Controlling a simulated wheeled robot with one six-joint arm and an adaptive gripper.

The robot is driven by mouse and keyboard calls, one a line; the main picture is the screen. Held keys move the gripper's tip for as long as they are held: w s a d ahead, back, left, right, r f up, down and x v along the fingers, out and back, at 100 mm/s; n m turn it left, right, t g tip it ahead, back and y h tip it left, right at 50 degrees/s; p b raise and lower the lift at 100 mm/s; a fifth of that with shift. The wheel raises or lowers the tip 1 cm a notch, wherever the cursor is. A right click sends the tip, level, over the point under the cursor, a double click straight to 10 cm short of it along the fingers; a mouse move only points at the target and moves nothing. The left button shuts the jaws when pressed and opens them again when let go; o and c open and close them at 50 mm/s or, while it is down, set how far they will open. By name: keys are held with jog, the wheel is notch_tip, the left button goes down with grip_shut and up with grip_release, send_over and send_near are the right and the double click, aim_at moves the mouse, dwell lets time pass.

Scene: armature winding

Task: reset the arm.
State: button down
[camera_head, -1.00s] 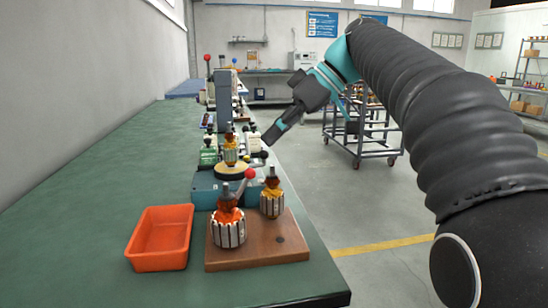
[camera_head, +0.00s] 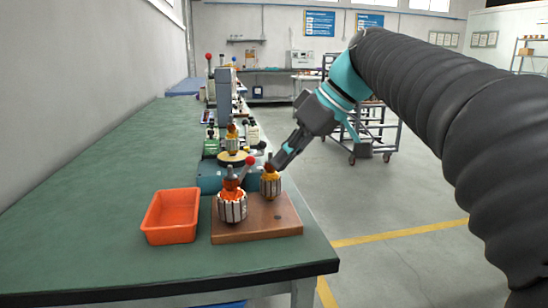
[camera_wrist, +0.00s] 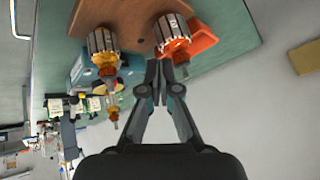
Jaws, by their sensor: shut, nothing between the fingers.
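My gripper (camera_head: 283,158) is shut and empty. In the head view it hangs just right of the bench edge, close to the rear armature on the board. In the wrist view the closed fingertips (camera_wrist: 159,75) point toward the wooden board (camera_wrist: 136,14). Two armatures stand upright on the board: the front one (camera_head: 232,207) and the rear one (camera_head: 271,185). A third armature (camera_head: 233,143) stands on the winding machine (camera_head: 211,182) behind them. I cannot tell the exact gap between the fingers and the rear armature.
An empty orange bin (camera_head: 171,217) sits left of the wooden board (camera_head: 256,232) on the green bench (camera_head: 110,190). More machines line the bench behind. A wheeled cart (camera_head: 376,135) stands on the floor beyond. The floor right of the bench is clear.

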jog(key=s+d+f+m+t+h, duration=0.2)
jog(key=s+d+f+m, duration=0.3)
jog(key=f, duration=0.7)
jog(key=s+d+f+m+t+h, duration=0.2)
jog(key=s+d+f+m+h, duration=0.3)
jog(key=s+d+f, duration=0.4)
jog(key=s+f, duration=0.4)
jog(key=shift+s+m, duration=0.4)
